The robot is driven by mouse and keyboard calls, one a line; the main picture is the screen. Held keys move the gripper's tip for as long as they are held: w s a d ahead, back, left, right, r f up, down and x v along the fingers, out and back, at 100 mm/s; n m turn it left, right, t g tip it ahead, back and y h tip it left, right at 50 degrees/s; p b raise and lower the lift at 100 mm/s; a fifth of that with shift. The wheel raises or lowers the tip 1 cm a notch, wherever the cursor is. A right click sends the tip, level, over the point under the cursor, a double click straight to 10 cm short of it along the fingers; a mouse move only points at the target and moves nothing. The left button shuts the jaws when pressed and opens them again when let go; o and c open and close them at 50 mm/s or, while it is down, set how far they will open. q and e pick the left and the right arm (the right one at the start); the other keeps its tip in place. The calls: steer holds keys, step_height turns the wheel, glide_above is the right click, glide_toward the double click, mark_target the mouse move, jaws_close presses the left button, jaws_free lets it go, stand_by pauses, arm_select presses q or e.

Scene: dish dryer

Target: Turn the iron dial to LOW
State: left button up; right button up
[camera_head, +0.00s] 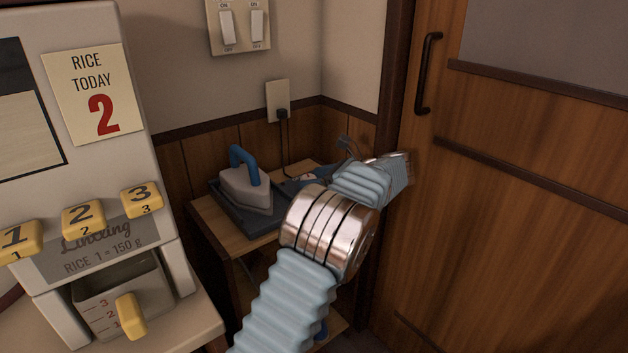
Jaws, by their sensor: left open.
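The iron (245,188), grey with a blue handle, rests on a dark stand (238,215) on a small wooden table. To its right is a small pale round face with reddish marks, which looks like the dial (308,177). Its pointer and lettering are too small to read. My left arm, pale blue with metal bands, comes up from the bottom and bends over the table's right side. My left gripper (345,150) shows only as small dark parts behind the arm, near the dial. It is open, and whether it touches the dial cannot be told. My right gripper is out of view.
A rice dispenser (110,185) with yellow numbered keys stands at the left. A plug sits in a wall socket (278,101) above the small table (205,225), its cord hanging down. Light switches (240,27) are higher up. A wooden door (510,200) closes off the right.

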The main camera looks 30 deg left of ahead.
arm_select(q)
steer(key=shift+a+f, duration=0.2)
steer(key=shift+a, duration=0.25)
steer(key=shift+c, duration=0.3)
steer(key=c, duration=1)
steer(key=shift+s+m+t, duration=0.1)
steer(key=shift+m+t, duration=0.2)
steer(key=shift+t, duration=0.1)
steer(key=m+t, duration=0.2)
steer(key=shift+s+m+t+h+b, duration=0.15)
steer(key=shift+m+t+h+b, duration=0.15)
steer(key=shift+t+b, duration=0.1)
steer(key=shift+s+a+m+t+h+b, duration=0.15)
steer(key=shift+m+t+h+b, duration=0.3)
steer(key=shift+m+t, duration=0.9)
steer(key=shift+t, duration=0.25)
